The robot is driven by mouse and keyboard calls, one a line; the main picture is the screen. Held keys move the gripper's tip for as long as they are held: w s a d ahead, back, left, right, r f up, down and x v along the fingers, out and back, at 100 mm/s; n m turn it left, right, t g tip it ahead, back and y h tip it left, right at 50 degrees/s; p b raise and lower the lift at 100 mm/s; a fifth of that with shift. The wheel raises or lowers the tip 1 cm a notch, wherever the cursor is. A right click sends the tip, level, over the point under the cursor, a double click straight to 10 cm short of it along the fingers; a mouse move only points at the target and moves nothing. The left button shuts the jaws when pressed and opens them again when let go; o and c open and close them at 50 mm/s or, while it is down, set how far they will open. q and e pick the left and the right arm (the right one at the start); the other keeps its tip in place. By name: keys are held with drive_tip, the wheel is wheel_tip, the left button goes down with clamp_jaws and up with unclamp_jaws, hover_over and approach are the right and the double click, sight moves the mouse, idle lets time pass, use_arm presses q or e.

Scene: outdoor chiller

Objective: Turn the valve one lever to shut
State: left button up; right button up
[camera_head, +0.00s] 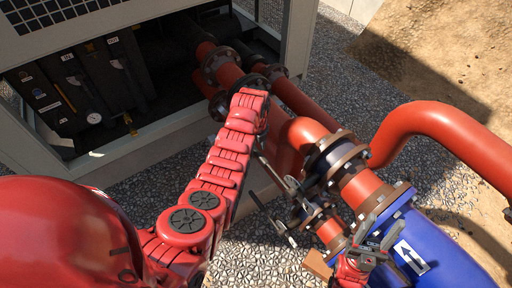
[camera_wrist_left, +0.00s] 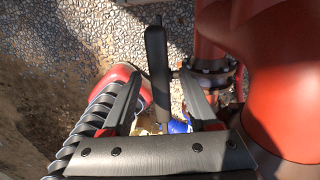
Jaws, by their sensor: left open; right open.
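A long dark lever (camera_wrist_left: 157,60) stands upright in the left wrist view. My left gripper (camera_wrist_left: 160,76) is open, with one finger on each side of the lever and a visible gap to each. In the head view my red left arm reaches up to the pipes, and its gripper is hard to make out there. Dark valve levers (camera_head: 272,172) show beside the flanged red pipes, right of my arm. I cannot tell which one is valve one. My right gripper (camera_head: 372,243) is open at the lower right, in front of the blue pipe section.
A blue pipe section (camera_head: 435,255) with a white arrow label lies at the lower right. A curved red pipe (camera_head: 440,120) runs at the right. The chiller cabinet (camera_head: 110,165) stands at the left. A large red pipe (camera_wrist_left: 285,75) is close at the right in the wrist view.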

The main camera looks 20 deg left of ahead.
use_arm(q)
clamp_jaws()
idle(1.4)
